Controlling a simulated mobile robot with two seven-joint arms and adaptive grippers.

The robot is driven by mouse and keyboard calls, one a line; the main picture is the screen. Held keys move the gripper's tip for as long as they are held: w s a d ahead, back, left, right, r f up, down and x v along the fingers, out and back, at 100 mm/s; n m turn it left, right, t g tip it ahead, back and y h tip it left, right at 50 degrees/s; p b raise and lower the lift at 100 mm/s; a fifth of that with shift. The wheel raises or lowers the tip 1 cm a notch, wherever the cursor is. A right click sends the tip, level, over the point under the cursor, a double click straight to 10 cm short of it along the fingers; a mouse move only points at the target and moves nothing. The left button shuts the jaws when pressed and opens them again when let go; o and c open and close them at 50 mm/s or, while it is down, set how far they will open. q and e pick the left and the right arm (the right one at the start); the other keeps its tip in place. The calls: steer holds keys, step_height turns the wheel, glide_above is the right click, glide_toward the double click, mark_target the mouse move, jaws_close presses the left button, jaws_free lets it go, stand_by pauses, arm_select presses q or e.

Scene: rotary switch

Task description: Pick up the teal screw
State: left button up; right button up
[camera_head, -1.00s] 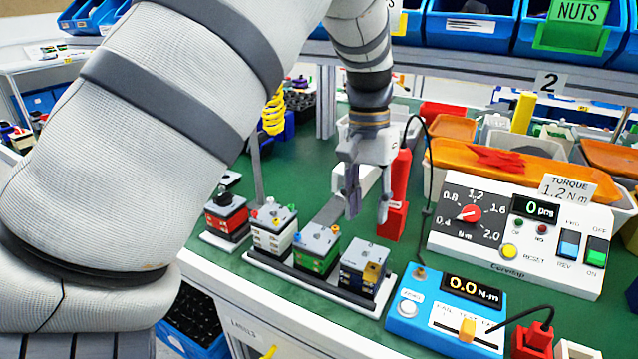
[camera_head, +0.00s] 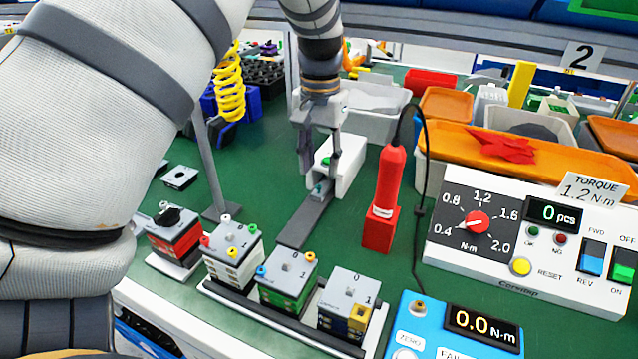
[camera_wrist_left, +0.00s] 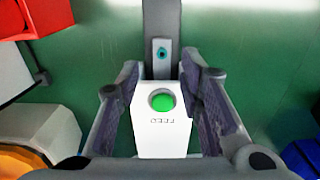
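The teal screw (camera_wrist_left: 162,52) sits in a small hole on the grey plate at the end of the white feeder (camera_wrist_left: 160,140), which has a green button. In the head view the teal screw (camera_head: 319,188) is a small spot on the track beside the white feeder (camera_head: 338,165). My left gripper (camera_head: 319,177) is open and empty, pointing down, with its fingers on either side of the screw's area. In the wrist view the left gripper (camera_wrist_left: 162,72) has its fingers apart, with the screw between and slightly beyond the tips. My right gripper is not seen.
A red screwdriver (camera_head: 391,185) stands upright in a red holder to the right. Several switch blocks stand on a rail in front, including a green one (camera_head: 286,284). A torque controller (camera_head: 520,240) is at right. A grey post (camera_head: 208,170) stands left.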

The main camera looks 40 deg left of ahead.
mark_target(319, 186)
arm_select(q)
step_height(319, 186, down, 5)
steer(key=shift+s+a+f, duration=0.1)
steer(key=shift+c, duration=0.5)
jaws_close()
